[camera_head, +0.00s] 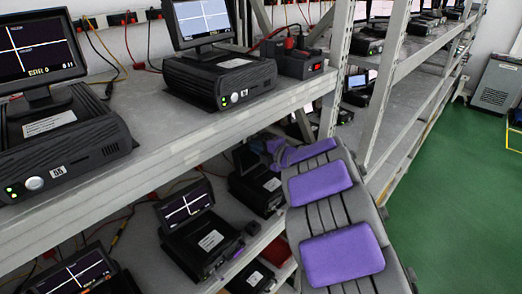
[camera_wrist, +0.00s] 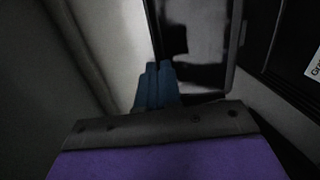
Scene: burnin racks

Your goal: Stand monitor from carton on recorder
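Several black recorders stand on the rack with monitors on them. On the upper shelf, one recorder (camera_head: 220,78) bears a lit monitor (camera_head: 202,20), and another recorder (camera_head: 65,140) at left bears a monitor (camera_head: 38,48) reading ERR. On the lower shelf, a recorder (camera_head: 205,243) has a lit monitor (camera_head: 187,203) and another recorder (camera_head: 258,186) sits beside my arm. In the wrist view my gripper's blue fingers (camera_wrist: 157,86) appear close together beside a dark glossy panel (camera_wrist: 195,45), perhaps a screen. I cannot tell whether they touch it. I cannot identify a carton.
A grey rack post (camera_head: 338,70) stands just behind my arm. A black power box (camera_head: 300,60) with red parts sits on the upper shelf. Cables hang behind the recorders. The green floor (camera_head: 445,200) at right is clear. A black box with a white label (camera_wrist: 314,65) is at right in the wrist view.

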